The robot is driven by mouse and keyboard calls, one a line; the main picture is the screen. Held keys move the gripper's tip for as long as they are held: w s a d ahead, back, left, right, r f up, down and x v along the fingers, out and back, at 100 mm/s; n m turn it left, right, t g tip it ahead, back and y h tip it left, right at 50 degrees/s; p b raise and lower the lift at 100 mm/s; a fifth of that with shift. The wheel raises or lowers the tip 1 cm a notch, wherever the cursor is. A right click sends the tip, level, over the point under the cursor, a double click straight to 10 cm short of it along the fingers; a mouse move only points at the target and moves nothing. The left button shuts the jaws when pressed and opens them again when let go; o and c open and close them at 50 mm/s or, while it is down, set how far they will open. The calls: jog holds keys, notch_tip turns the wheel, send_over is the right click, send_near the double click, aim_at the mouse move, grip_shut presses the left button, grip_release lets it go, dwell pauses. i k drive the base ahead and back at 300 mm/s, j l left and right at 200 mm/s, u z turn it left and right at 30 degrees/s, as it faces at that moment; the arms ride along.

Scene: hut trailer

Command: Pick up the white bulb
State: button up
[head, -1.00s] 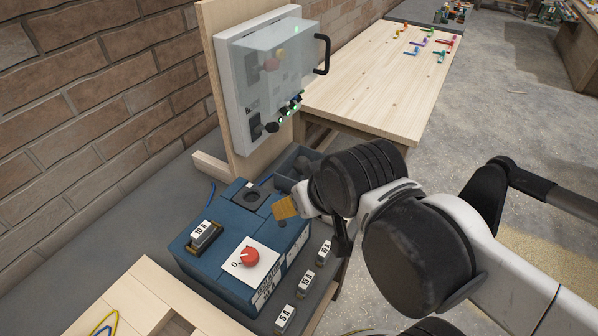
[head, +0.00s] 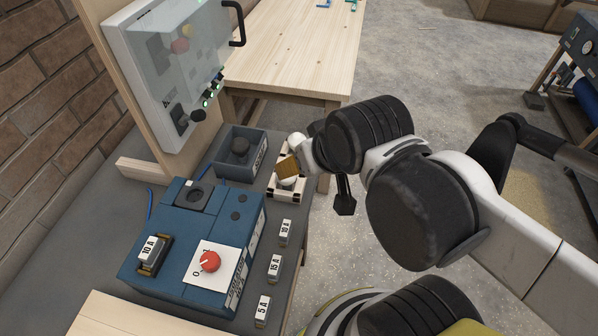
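A white rounded shape that looks like a bulb (head: 288,183) shows in a small white holder (head: 280,195) at the right edge of the grey bench.
A blue box with a red knob (head: 209,262) stands left of the gripper. A blue-grey open bin (head: 256,160) and a panel on a wooden board (head: 173,70) stand behind.

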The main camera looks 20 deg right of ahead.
aim_at(287, 184)
jog(key=u, duration=3.3)
jog(key=z, duration=3.3)
jog(key=k+j+u, duration=0.15)
jog(key=k+u, duration=0.2)
jog(key=u, duration=0.15)
